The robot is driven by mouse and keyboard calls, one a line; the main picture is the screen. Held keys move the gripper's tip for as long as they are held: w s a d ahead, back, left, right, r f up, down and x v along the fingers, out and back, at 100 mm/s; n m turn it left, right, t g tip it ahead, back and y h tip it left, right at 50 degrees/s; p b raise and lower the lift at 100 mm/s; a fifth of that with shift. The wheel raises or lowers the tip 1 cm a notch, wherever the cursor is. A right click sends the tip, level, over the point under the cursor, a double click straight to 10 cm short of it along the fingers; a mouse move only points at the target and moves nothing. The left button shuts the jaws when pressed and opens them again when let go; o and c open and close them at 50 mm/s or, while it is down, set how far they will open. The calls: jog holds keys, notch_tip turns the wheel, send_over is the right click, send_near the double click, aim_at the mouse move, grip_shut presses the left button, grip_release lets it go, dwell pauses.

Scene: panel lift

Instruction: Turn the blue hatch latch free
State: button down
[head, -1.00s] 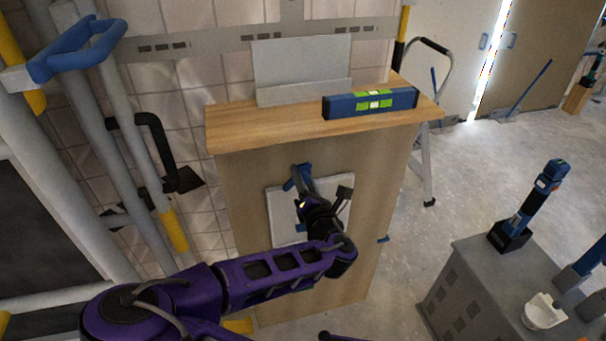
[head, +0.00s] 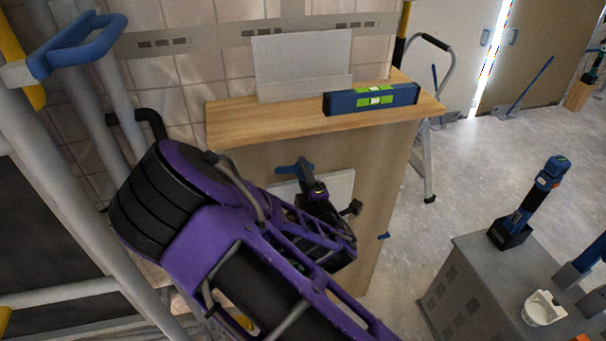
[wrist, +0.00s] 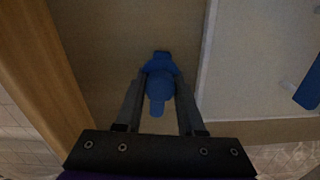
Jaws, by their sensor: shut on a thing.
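The blue hatch latch (head: 291,169) sits at the top edge of the white hatch (head: 340,184) on the front of the wooden panel. In the head view its visible arm lies nearly level, pointing left. My gripper (wrist: 160,92) is shut on the latch, with one finger on each side of it in the wrist view (wrist: 160,84). The fingertips are hard to make out in the head view. The white hatch also shows in the wrist view (wrist: 255,60). My arm hides the lower part of the hatch in the head view.
A blue spirit level (head: 371,99) and a pale upright plate (head: 300,62) are on the wooden top (head: 270,122). A small blue piece (head: 384,237) is at the panel's right edge. A grey cabinet (head: 470,285) stands right; floor between is clear.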

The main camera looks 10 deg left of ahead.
jog(key=shift+r+m+b, duration=0.15)
jog(key=shift+m+b, duration=0.85)
jog(key=shift+m, duration=1.3)
jog(key=c, duration=0.5)
grip_release()
